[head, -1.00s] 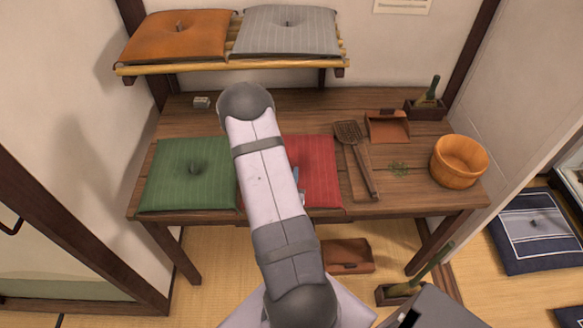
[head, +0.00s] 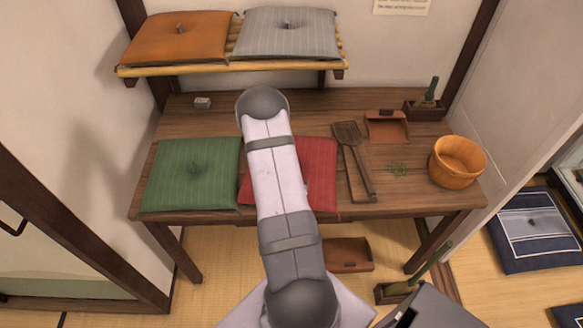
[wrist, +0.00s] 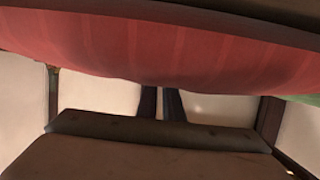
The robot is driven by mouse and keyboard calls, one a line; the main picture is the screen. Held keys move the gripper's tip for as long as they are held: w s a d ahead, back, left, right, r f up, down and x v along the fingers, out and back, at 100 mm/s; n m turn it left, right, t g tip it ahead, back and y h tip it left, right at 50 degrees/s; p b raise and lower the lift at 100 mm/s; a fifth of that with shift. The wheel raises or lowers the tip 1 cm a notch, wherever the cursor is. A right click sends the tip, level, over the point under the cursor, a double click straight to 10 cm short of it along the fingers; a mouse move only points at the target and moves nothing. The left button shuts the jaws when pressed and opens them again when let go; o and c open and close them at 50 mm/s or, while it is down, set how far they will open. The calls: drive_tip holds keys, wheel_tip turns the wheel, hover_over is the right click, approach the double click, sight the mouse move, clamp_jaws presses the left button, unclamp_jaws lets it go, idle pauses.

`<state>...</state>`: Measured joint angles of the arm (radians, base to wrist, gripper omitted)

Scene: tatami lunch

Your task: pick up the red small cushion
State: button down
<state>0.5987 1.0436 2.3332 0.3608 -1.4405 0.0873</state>
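The red small cushion (head: 319,172) lies at the middle of the wooden table in the head view, right of the green cushion (head: 192,175). My gripper is hidden behind the arm in the head view. In the wrist view the red cushion (wrist: 170,50) fills a wide band near the top, very close to the camera. Two dark narrow upright shapes stand just below it in the middle; I cannot tell whether they are my fingers. Whether the cushion is gripped or lifted is not clear.
A shelf above holds an orange cushion (head: 178,38) and a grey cushion (head: 287,33). Right of the red cushion are a slatted wooden spatula (head: 354,160), a dustpan-like tray (head: 387,127) and a wooden bucket (head: 457,162). The table's left back is mostly clear.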

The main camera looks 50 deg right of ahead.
drive_tip(key=shift+r, duration=0.3)
wheel_tip(320, 180, up, 10)
drive_tip(key=shift+f, duration=0.2)
idle(0.9)
